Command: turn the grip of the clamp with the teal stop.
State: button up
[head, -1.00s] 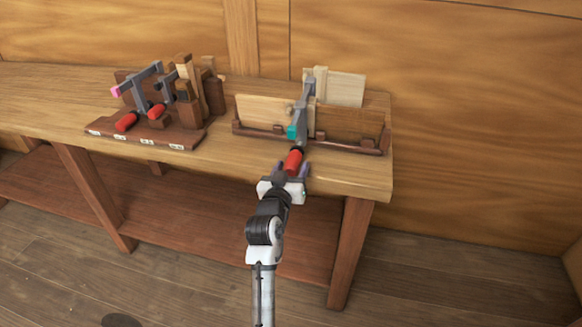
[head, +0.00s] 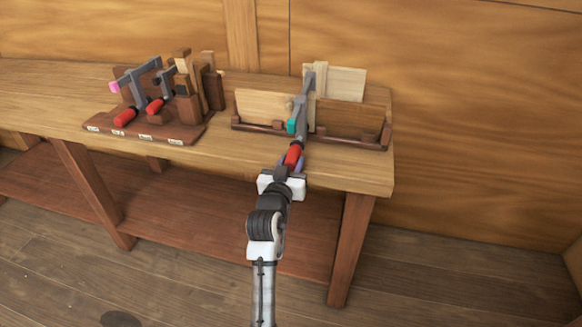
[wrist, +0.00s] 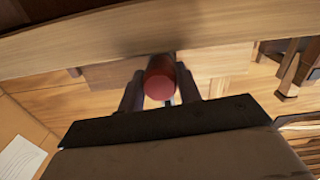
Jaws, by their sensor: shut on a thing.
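The clamp (head: 302,112) with the teal stop (head: 291,127) stands across the wooden boards at the right part of the bench. Its red grip (head: 292,157) points toward me, near the bench's front edge. My gripper (head: 288,171) reaches up from below and is shut on this grip, with a finger on either side of it. In the wrist view the round red end of the grip (wrist: 160,78) shows between my two dark fingers. The far jaw of the clamp is partly hidden behind the boards.
The wooden bench (head: 225,148) has a clear strip along its front. On the left, a dark rack (head: 150,131) holds more clamps with red grips, one with a pink stop (head: 115,87), beside wooden blocks. A brown rail (head: 350,143) bears upright boards. A wooden wall stands behind.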

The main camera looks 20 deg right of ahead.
jog(key=m+b, duration=0.2)
jog(key=shift+f+m+y+b, duration=0.2)
jog(key=shift+m+y+b, duration=0.1)
jog(key=shift+y+b, duration=0.1)
jog(key=shift+m+t+y+b, duration=0.3)
jog(key=shift+m+t+b, duration=0.1)
jog(key=shift+m+b, duration=0.85)
jog(key=shift+r, duration=0.1)
jog(key=o, duration=1)
jog(key=shift+s, duration=0.1)
jog(key=p+v, duration=0.1)
jog(key=v, duration=1.2)
jog(key=shift+s+a, duration=0.25)
jog(key=shift+a, duration=0.05)
